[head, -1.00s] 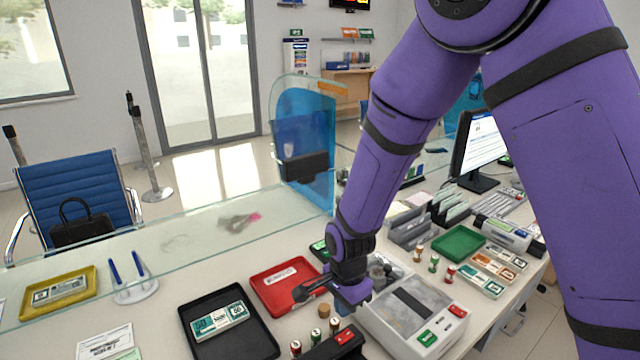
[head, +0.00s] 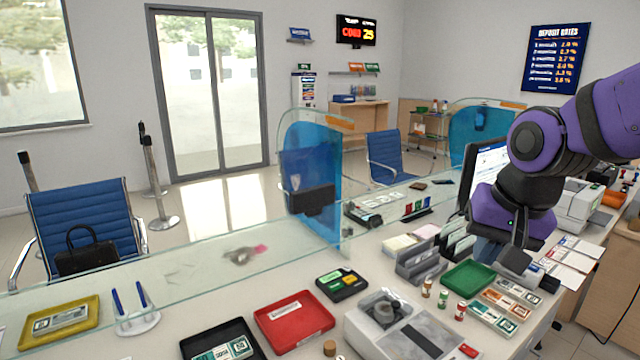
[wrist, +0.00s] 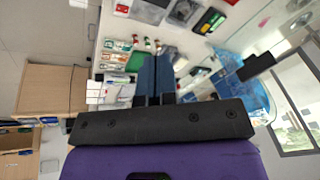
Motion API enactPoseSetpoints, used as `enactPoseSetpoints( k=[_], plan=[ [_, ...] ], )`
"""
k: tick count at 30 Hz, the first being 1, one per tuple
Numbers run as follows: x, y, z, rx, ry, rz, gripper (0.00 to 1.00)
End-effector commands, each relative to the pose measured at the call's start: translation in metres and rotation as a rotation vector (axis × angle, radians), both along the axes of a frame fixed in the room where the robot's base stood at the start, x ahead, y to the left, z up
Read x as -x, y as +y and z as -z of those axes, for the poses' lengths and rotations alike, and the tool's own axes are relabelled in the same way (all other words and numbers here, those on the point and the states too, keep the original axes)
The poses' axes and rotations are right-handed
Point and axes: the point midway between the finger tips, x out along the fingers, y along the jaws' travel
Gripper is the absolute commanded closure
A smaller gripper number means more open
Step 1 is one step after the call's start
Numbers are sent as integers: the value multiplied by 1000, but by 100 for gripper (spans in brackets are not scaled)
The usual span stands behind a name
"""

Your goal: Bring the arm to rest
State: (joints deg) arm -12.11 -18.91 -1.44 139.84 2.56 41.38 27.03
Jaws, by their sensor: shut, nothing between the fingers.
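My purple arm (head: 600,115) is raised and folded back at the right of the head view. My gripper (head: 490,252) hangs over the right part of the counter, in front of the monitor, apart from the things below. In the wrist view my gripper (wrist: 154,62) has its two dark fingers side by side, shut and empty. The counter shows beyond the fingertips.
Below and left of my gripper are a green tray (head: 468,277), banknote stacks (head: 507,302) and grey file holders (head: 420,262). The monitor (head: 482,168) stands close behind. A counting machine (head: 400,325), red tray (head: 294,320) and glass screen (head: 310,190) lie further left.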

Motion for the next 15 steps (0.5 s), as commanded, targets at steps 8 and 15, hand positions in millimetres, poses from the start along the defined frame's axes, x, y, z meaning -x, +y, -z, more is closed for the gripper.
enactPoseSetpoints(
  k=[8, 15],
  plan=[
    [61, -41, -41, 97, -114, -149, 100],
    [102, -59, -55, 181, -167, -243, 100]
  ],
)
